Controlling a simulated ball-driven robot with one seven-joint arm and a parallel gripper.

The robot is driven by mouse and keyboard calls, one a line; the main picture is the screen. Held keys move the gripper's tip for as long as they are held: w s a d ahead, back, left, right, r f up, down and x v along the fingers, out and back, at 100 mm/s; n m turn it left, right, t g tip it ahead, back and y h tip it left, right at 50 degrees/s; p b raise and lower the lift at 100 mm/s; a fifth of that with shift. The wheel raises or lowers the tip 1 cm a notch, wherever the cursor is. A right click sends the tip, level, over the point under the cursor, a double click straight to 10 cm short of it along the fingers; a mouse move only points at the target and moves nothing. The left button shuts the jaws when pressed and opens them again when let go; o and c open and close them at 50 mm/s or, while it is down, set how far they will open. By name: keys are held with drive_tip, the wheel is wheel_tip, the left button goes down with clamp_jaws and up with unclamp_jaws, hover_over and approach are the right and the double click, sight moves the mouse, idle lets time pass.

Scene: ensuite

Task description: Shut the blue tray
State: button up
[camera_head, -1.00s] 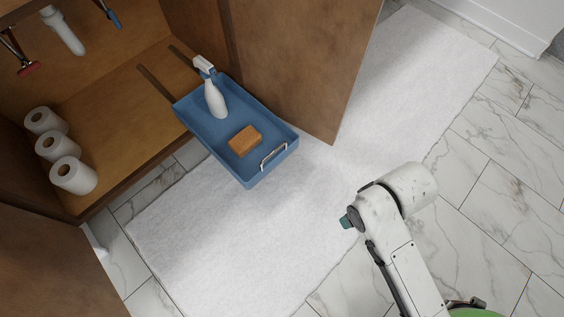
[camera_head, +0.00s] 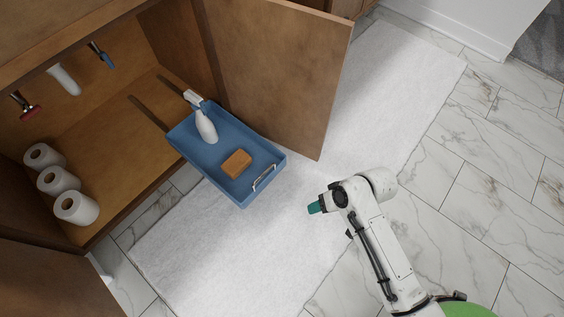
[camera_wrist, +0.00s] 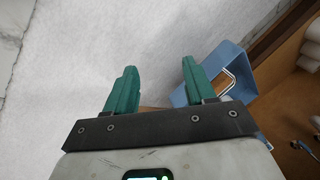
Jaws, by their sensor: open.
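The blue tray (camera_head: 218,176) is pulled out of the wooden cabinet and juts over the white mat. It holds a white spray bottle (camera_head: 206,127) and an orange-brown block (camera_head: 236,163). A metal handle (camera_head: 264,178) is on its front end. My gripper (camera_head: 315,208) is to the right of the tray's front, apart from it. In the wrist view my gripper (camera_wrist: 158,82) shows two teal fingers spread apart with nothing between them. The blue tray (camera_wrist: 221,66) and its handle (camera_wrist: 230,84) show beyond the right finger there.
The cabinet door (camera_head: 275,70) stands open behind the tray, and another door (camera_head: 50,280) is open at lower left. Several white rolls (camera_head: 76,207) stand inside the cabinet. The white mat (camera_head: 240,250) is clear around the tray's front.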

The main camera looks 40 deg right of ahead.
drive_tip(key=w+d+m+t+p, duration=0.1)
drive_tip(key=w+m+p, duration=0.1)
drive_tip(key=w+d+r+m+t+p, duration=0.1)
drive_tip(key=w+m+t+p, duration=0.1)
drive_tip(key=m+p, duration=0.1)
drive_tip(key=w+d+m+t+y+p, duration=0.1)
drive_tip(key=w+m+p, duration=0.1)
drive_tip(key=w+m, duration=0.1)
drive_tip(key=shift+w+d+r+t, duration=0.1)
drive_tip(key=shift+d+r+t, duration=0.1)
drive_tip(key=shift+t, duration=0.2)
drive_tip(key=c, duration=0.7)
drive_tip(key=shift+w+d+f, duration=0.15)
drive_tip(key=shift+c, duration=1)
drive_tip(key=shift+w+f+m, duration=0.15)
drive_tip(key=shift+f+m, duration=0.05)
drive_tip(key=shift+m, duration=0.1)
clamp_jaws()
drive_tip(key=b, duration=0.6)
approach(276, 170)
drive_tip(key=shift+x, duration=2.9)
